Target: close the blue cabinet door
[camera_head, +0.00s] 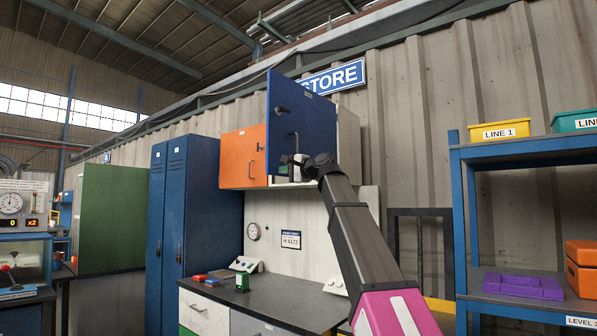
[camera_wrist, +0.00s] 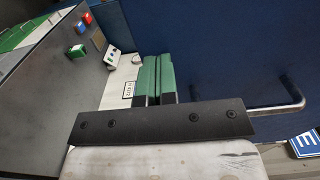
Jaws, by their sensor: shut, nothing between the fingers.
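The blue cabinet door (camera_head: 300,120) stands swung open on the wall cabinet above the workbench, beside a closed orange door (camera_head: 243,157). In the wrist view the blue door (camera_wrist: 225,50) fills the upper right, with a grey bar handle (camera_wrist: 285,105) on its face. My gripper (camera_head: 292,160) is at the door's lower edge in the head view. Its green fingers (camera_wrist: 154,76) are shut and empty, close to the blue panel and left of the handle. I cannot tell whether they touch the door. The cabinet's inside is mostly hidden.
The dark workbench (camera_head: 280,300) below holds a green item (camera_head: 242,282) and small red and blue pieces. A blue locker (camera_head: 185,220) stands left. A blue shelf rack (camera_head: 460,220) with bins stands right. A STORE sign (camera_head: 335,78) hangs behind the door.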

